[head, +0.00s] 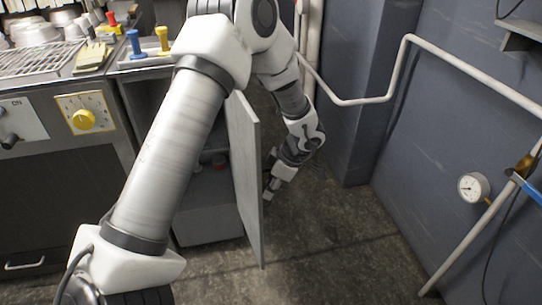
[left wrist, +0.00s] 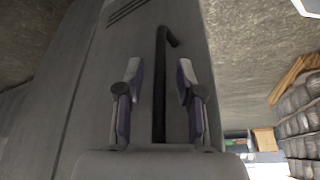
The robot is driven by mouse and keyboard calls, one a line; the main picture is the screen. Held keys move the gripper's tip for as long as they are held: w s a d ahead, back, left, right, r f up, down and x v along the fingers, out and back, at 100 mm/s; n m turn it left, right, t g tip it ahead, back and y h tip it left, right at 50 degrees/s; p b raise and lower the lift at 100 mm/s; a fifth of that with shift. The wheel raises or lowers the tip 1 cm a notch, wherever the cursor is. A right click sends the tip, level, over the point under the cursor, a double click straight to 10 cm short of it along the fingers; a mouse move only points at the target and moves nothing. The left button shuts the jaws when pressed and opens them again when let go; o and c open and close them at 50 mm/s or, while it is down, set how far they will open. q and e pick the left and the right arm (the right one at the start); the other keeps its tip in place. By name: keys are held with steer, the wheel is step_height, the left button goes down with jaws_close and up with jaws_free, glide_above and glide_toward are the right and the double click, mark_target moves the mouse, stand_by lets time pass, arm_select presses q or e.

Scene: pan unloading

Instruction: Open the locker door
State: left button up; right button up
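The grey locker door (head: 247,185) stands swung out from the cabinet, and the dark inside of the locker shows to its left. My left gripper (head: 269,188) is low on the right, outer side of the door. In the left wrist view the door face (left wrist: 95,90) fills the middle and carries a black bar handle (left wrist: 160,75). My left gripper (left wrist: 158,95) is open, with one finger on each side of the handle and a gap to both. Whether the fingers reach around the bar in depth is unclear. My right gripper is not in view.
Wall pipes (head: 365,100) and a gauge (head: 473,187) are on the right. The floor (head: 340,235) right of the door is clear.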

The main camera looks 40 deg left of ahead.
arm_select(q)
steer(key=v, duration=1.1)
steer(key=shift+d+r, duration=0.15)
steer(key=shift+r, duration=0.1)
